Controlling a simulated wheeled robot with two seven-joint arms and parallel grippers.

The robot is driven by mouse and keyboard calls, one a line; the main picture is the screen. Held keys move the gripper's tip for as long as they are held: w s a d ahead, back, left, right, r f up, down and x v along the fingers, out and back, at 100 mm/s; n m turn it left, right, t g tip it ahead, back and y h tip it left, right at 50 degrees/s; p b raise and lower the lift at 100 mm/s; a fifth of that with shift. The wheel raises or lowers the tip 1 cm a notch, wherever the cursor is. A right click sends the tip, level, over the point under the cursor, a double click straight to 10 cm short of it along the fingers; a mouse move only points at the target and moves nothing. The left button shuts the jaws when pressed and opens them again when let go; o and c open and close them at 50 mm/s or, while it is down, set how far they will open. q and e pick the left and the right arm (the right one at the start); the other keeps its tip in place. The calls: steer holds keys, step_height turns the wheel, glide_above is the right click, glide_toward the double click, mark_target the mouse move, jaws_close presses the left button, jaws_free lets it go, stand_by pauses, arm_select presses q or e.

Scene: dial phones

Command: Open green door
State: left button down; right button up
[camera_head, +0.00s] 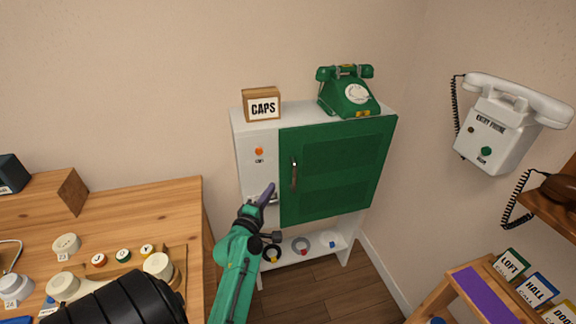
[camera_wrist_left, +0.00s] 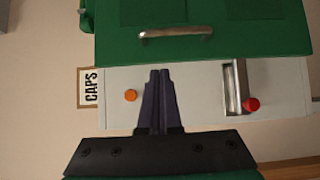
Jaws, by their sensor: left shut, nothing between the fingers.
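The green door (camera_head: 337,168) is on the front of a white cabinet (camera_head: 258,131) and looks closed. Its metal handle (camera_head: 294,175) is upright near the door's left edge; the handle also shows in the left wrist view (camera_wrist_left: 176,34). My left gripper (camera_head: 268,191) is shut and empty in front of the white panel, left of and below the handle. In the left wrist view its fingertips (camera_wrist_left: 160,74) lie between an orange button (camera_wrist_left: 131,95) and a metal slot (camera_wrist_left: 232,87) with a red knob (camera_wrist_left: 252,104). In the head view the gripper partly hides the slot. My right gripper is not in view.
A green dial phone (camera_head: 347,92) and a CAPS box (camera_head: 262,104) stand on the cabinet. Coloured rings (camera_head: 301,246) lie on its bottom shelf. A wooden desk (camera_head: 120,215) stands left. A white wall phone (camera_head: 500,128) hangs right. Floor shows below the cabinet.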

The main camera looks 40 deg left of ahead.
arm_select(q)
glide_toward(291, 165)
steer(key=w+d, duration=0.1)
steer(key=w+a, duration=0.1)
steer(key=w+a+p, duration=0.1)
steer(key=w, duration=0.1)
steer(key=shift+w+a, duration=0.25)
steer(key=shift+w, duration=0.35)
steer(key=shift+d, duration=0.1)
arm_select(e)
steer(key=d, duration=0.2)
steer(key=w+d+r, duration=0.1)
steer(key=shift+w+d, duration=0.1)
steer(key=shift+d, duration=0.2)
